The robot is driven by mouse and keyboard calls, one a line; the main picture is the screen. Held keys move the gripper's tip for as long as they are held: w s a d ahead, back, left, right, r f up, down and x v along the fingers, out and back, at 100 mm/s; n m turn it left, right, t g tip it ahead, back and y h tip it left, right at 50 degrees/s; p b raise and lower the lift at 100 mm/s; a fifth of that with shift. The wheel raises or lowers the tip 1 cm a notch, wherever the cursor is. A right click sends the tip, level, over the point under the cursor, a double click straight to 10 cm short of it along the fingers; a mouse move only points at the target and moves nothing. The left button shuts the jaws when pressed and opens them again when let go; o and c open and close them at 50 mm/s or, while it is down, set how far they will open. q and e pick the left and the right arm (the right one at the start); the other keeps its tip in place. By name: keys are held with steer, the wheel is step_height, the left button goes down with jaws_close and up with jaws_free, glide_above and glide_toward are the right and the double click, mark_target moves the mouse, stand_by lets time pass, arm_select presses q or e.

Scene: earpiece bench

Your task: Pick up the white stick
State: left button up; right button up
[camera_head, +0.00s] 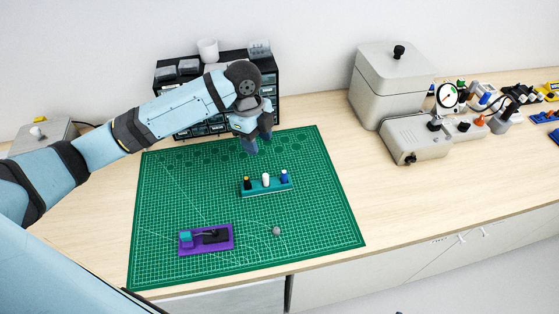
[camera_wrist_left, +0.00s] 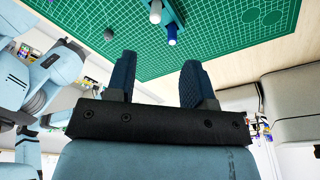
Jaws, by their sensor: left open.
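The white stick (camera_head: 266,179) stands upright in the middle of a teal holder (camera_head: 268,189), between a dark stick with an orange top (camera_head: 246,183) and a blue stick (camera_head: 284,176). The white stick also shows at the top edge of the left wrist view (camera_wrist_left: 155,14), with the blue stick (camera_wrist_left: 172,36) nearer my fingers. My left gripper (camera_head: 259,138) is open and empty, above the back of the mat and behind the holder. Its two fingers (camera_wrist_left: 158,65) are apart and touch none of the sticks. My right gripper does not show.
The green mat (camera_head: 330,215) carries a purple tray (camera_head: 206,249) with dark and teal parts and a small grey ball (camera_head: 276,231). A black drawer unit (camera_head: 268,75) stands behind my gripper. A grey box (camera_head: 390,82) and instrument (camera_head: 415,137) stand at right. The mat's right side is clear.

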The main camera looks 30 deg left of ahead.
arm_select(q)
steer(key=p, duration=0.1)
glide_above(265, 175)
steer(key=a, duration=0.1)
step_height(265, 175, down, 7)
steer(key=shift+w+r, duration=0.1)
steer(key=shift+w, duration=0.05)
steer(key=shift+f, duration=0.4)
steer(key=f, duration=0.1)
steer(key=d+f+p, duration=0.1)
steer(key=f, duration=0.1)
steer(key=shift+f, duration=0.85)
jaws_close()
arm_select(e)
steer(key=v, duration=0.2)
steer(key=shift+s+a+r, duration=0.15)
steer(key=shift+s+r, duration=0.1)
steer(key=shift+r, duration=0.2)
